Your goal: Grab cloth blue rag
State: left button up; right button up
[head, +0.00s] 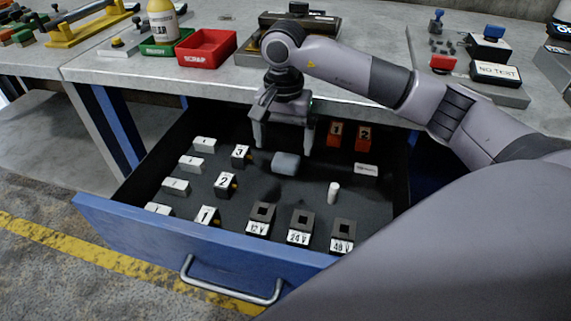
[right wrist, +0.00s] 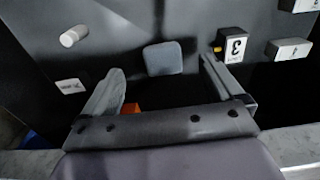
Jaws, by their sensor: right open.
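The blue rag (head: 286,164) is a small, pale grey-blue folded block lying on the dark floor of the open drawer. It also shows in the right wrist view (right wrist: 163,58), ahead of the fingers. My right gripper (head: 281,146) points down into the drawer, open and empty, just above and behind the rag. In the right wrist view the fingers (right wrist: 160,80) stand wide apart, with the rag between their lines and a little beyond the tips. I cannot tell the exact height gap. My left gripper is not in view.
The blue-fronted drawer (head: 200,243) holds numbered blocks (head: 225,184), voltage-labelled blocks (head: 300,226), a white cylinder (head: 333,193) and orange blocks (head: 363,138). The worktop (head: 215,88) overhangs its back. A red scrap tray (head: 207,48) stands above.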

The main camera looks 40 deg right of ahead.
aim_at(284, 165)
notch_tip(284, 165, down, 6)
jog(key=shift+f+b, duration=0.2)
jog(key=shift+b, duration=0.25)
jog(key=shift+c, duration=0.3)
jog(key=shift+r, duration=0.1)
jog(key=c, duration=1.1)
